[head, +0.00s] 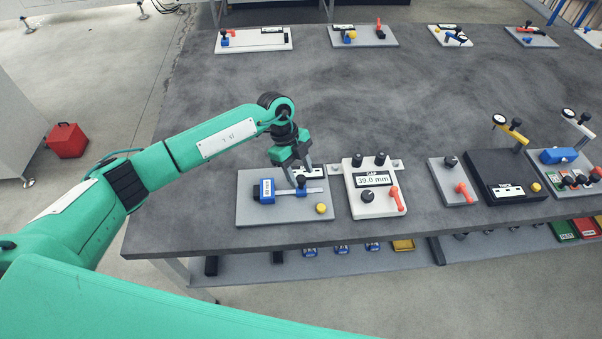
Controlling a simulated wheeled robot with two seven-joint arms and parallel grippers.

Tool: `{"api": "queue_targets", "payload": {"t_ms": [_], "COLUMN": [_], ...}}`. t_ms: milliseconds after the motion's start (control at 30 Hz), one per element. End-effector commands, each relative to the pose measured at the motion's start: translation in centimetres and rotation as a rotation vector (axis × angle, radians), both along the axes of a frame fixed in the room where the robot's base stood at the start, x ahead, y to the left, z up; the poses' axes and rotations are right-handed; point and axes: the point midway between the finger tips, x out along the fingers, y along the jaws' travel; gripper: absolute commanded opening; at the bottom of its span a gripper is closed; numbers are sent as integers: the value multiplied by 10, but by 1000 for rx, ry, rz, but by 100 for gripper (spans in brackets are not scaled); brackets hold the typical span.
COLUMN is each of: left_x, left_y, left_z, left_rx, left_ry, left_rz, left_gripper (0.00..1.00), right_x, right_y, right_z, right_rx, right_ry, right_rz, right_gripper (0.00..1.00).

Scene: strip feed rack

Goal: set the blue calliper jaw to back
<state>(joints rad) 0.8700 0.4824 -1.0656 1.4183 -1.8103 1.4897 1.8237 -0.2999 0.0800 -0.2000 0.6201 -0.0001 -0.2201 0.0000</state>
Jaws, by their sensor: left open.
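The calliper fixture sits on a grey plate (250,215) at the front of the dark table. A blue block (265,190) with a white label stands at the plate's left. A smaller blue jaw (301,192) with a dark knob sits partway along a pale rail that runs right from the block. A yellow knob (321,208) is at the plate's front right. My left gripper (297,178) is open and points down at the smaller jaw's knob. It partly covers the fixture's rear label. I cannot tell whether its fingers touch the knob. My right gripper is out of view.
A white gap display box (376,200) reading 39.0 mm, with dark knobs and a red lever, stands just right of the plate. Further right are a small grey lever plate (452,190) and a black gauge block (505,177). The table's middle is clear; more fixtures line its far edge.

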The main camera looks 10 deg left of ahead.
Motion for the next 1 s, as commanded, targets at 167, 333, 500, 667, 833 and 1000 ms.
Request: {"api": "queue_targets", "payload": {"t_ms": [167,333,500,667,833,1000], "left_x": [9,16,21,24,25,25], "left_y": [12,25,34,40,41,41], "left_z": [30,67,97,113,118,118], "left_rx": [0,-1,-1,0,0,-1], "left_ry": [-7,-7,-6,-3,-3,-1], "left_rz": [0,0,-1,-1,-1,-1], "left_gripper": [48,48,48,48,48,48], "right_x": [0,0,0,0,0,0], "right_y": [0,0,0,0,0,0], "right_z": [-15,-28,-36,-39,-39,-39], "right_rx": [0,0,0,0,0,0], "right_ry": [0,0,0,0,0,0], "right_rz": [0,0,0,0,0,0], "right_gripper": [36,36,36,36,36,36]}}
